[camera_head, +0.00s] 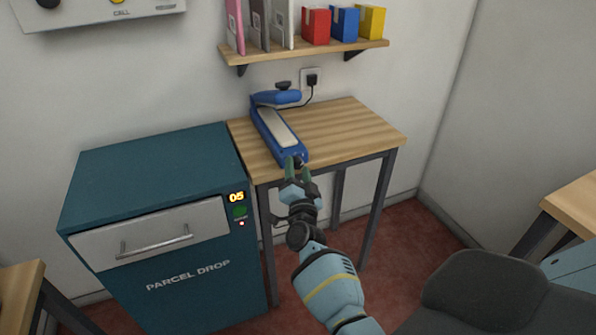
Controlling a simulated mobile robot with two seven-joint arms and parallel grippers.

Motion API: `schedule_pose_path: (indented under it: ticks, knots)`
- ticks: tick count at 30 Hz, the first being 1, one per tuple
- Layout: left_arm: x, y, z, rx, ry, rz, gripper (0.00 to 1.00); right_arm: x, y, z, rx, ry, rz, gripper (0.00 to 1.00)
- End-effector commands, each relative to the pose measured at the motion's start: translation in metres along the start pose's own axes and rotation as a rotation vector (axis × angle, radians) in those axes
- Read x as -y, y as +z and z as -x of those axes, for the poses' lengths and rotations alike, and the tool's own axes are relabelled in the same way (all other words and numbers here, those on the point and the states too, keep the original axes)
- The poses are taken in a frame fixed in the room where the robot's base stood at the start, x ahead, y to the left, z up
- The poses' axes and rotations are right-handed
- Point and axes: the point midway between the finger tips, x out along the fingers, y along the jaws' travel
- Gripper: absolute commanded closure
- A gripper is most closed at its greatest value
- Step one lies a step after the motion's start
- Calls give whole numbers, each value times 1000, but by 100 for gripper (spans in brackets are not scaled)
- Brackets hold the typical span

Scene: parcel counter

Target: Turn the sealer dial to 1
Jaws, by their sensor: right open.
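The blue sealer (269,132) with a pale top plate sits on the left part of a small wooden table. Its dark dial (298,160) is small and sits at the sealer's front end, partly hidden by my fingers. The dial's setting is too small to read. My right gripper (299,169) is open at the front end of the sealer, with its fingertips at the dial. I cannot tell whether the fingers touch it. My left gripper is out of view.
The wooden table (345,130) is bare to the right of the sealer. A teal parcel drop cabinet (150,180) stands close on the left, its display reading 05. A wall shelf (300,52) with folders and boxes hangs above. A dark grey chair (490,290) is at the lower right.

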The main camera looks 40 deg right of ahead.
Motion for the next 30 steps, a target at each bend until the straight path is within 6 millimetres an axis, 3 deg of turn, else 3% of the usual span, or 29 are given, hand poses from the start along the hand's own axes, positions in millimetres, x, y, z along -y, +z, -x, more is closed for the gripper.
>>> schedule_pose_path:
  ticks: [15, 30]
  knots:
    - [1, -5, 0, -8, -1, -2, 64, 0, 1, 69, 2, 1, -1, 50]
    - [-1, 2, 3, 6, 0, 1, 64, 0, 0, 77, 1, 0, 0, 50]
